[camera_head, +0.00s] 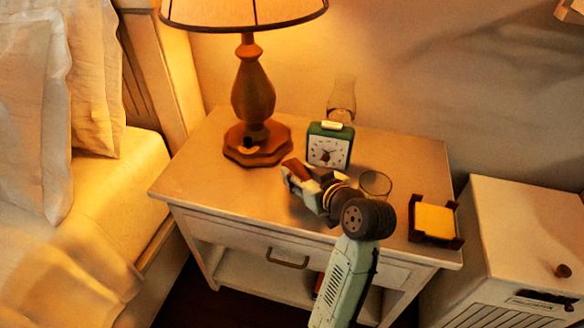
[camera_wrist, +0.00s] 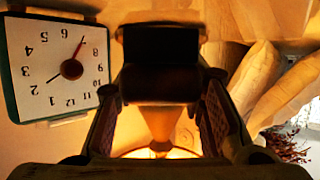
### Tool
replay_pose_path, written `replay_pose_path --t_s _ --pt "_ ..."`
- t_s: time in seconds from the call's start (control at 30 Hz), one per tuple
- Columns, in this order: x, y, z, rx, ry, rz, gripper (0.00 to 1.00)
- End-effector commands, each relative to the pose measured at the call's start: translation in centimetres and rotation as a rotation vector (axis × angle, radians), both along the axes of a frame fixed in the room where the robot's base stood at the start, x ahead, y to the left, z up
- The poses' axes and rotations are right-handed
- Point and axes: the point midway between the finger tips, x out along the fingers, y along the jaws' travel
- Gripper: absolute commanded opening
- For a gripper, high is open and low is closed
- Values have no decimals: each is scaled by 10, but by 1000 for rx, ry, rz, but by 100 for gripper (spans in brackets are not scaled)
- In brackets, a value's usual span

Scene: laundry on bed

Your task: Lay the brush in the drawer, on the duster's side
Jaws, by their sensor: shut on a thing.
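My gripper (camera_head: 294,177) is above the nightstand top, in front of the clock and right of the lamp base. It is shut on the brush (camera_head: 296,166), a reddish-brown block at the fingertips. In the wrist view the brush (camera_wrist: 160,72) is a dark block between the fingers, with its details lost in shadow. The drawer (camera_head: 245,245) is in the nightstand front; its front looks flush, so it appears shut, and its inside is hidden. My arm covers the right part of the drawer front. I cannot make out the duster in either view.
The nightstand top (camera_head: 205,175) holds a lamp (camera_head: 253,90), a green clock (camera_head: 329,147), a glass (camera_head: 375,184) and a holder with yellow notes (camera_head: 435,220). A white cabinet (camera_head: 525,225) stands at right, the bed (camera_head: 105,195) at left. The nightstand's front left top is clear.

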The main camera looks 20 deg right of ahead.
Motion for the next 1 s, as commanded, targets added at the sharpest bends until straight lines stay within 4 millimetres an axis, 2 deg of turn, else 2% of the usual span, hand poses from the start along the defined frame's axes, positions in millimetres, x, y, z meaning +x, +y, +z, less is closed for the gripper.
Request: replay_pose_path --t_s 0.1,0.3,0.6,1.0 --pt "26 4 1 -1 0 1 7" --pt "45 7 -4 0 0 -1 6" --pt "45 7 -38 1 1 -2 6" --pt "46 7 -44 -1 -1 -1 6"
